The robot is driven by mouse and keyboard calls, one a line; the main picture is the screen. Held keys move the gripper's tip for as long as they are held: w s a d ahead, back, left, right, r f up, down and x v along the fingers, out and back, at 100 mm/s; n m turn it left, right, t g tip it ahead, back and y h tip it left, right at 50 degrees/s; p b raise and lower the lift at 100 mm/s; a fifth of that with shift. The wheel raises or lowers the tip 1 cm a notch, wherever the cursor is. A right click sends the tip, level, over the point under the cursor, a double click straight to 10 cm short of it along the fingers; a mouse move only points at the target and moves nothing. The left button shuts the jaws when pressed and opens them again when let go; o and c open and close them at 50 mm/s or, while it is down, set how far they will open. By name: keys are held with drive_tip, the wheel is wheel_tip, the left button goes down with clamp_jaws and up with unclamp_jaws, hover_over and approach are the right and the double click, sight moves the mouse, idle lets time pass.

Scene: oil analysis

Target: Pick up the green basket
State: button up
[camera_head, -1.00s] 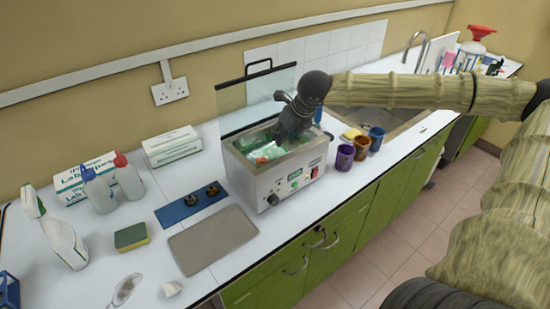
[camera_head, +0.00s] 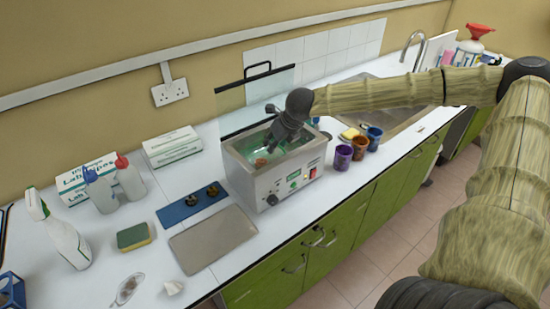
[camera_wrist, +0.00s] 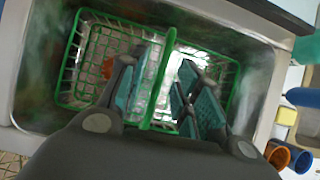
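The green basket (camera_wrist: 66,75) is a wire basket sitting inside the metal tank of the bath (camera_head: 277,185). In the wrist view a green divider or handle bar (camera_wrist: 160,80) runs across its middle. My gripper (camera_wrist: 162,88) is open, its teal-padded fingers apart, one on each side of this bar. Whether the pads touch the bar cannot be told. In the head view my gripper (camera_head: 280,136) reaches down into the tank and hides part of the basket. A small orange-red thing (camera_wrist: 108,68) shows in the basket's left compartment.
A raised clear lid (camera_head: 245,97) stands behind the bath. Purple, orange and blue cups (camera_head: 359,147) stand to its right, by the sink. A grey mat (camera_head: 213,239) and a blue holder (camera_head: 190,206) lie left of it. Bottles and boxes stand farther left.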

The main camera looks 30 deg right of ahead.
drive_tip(key=shift+w+f, duration=0.1)
drive_tip(key=shift+f, duration=0.15)
clamp_jaws()
drive_tip(key=shift+r, duration=0.2)
